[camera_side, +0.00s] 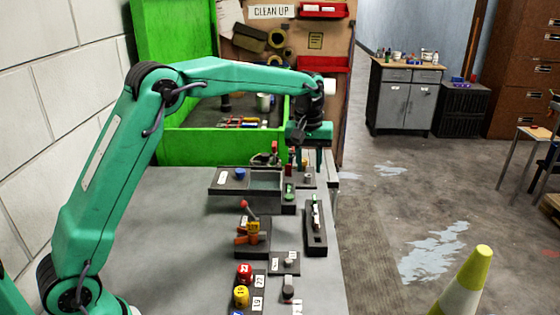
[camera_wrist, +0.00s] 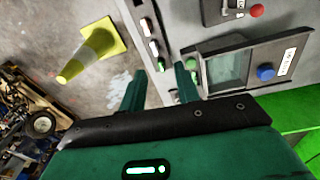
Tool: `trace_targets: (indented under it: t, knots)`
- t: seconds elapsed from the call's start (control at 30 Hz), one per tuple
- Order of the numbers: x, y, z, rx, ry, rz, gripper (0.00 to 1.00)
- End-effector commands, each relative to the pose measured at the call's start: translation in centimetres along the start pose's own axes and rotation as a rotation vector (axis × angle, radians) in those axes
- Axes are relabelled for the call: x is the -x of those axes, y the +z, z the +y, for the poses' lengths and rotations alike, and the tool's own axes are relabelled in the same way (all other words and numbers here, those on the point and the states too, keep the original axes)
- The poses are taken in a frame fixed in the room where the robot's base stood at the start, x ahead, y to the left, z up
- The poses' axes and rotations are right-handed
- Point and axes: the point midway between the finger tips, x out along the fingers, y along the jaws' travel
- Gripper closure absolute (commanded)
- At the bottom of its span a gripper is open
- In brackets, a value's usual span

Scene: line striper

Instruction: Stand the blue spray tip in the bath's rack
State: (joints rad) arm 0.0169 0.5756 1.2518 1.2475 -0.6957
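The bath (camera_side: 263,192) is a dark grey tray with a pale-watered basin, and it also shows in the wrist view (camera_wrist: 240,46). A round blue piece (camera_side: 240,173) sits on its left part beside a white label. It shows in the wrist view (camera_wrist: 266,72) too; I cannot tell whether it is a knob or the blue spray tip. I cannot make out a rack clearly. My gripper (camera_side: 306,160) points down just right of the bath's back corner. In the wrist view its two green fingers (camera_wrist: 160,70) are apart, with nothing visibly held between them.
Small holders with green and grey pieces (camera_side: 289,191) stand under and near my gripper. A long dark holder (camera_side: 316,225) lies along the right edge. A red-knobbed lever (camera_side: 243,204) and red and yellow numbered caps (camera_side: 244,272) stand nearer. The table's left side is clear.

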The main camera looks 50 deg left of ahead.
Motion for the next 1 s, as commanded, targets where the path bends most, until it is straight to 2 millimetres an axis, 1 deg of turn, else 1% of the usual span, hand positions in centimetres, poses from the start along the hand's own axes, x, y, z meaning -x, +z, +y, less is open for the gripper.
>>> trace_targets:
  t: [0.03, 0.1, 0.2, 0.3, 0.43, 0.77, 1.0]
  knots:
    - [-1.2, -0.6, 0.5, 0.018, -0.009, -0.011, 0.68]
    - [-2.4, -1.1, 1.1, 0.043, -0.02, -0.023, 0.68]
    - [-3.9, -1.8, 1.7, 0.073, -0.031, -0.035, 0.68]
    - [-5.0, -2.2, 2.0, 0.093, -0.041, -0.044, 0.68]
    - [-5.6, -2.4, 2.3, 0.106, -0.046, -0.049, 0.68]
    - [-5.8, -2.4, 2.3, 0.108, -0.046, -0.05, 0.68]
    - [-6.8, -2.4, 2.2, 0.107, -0.046, -0.049, 0.68]
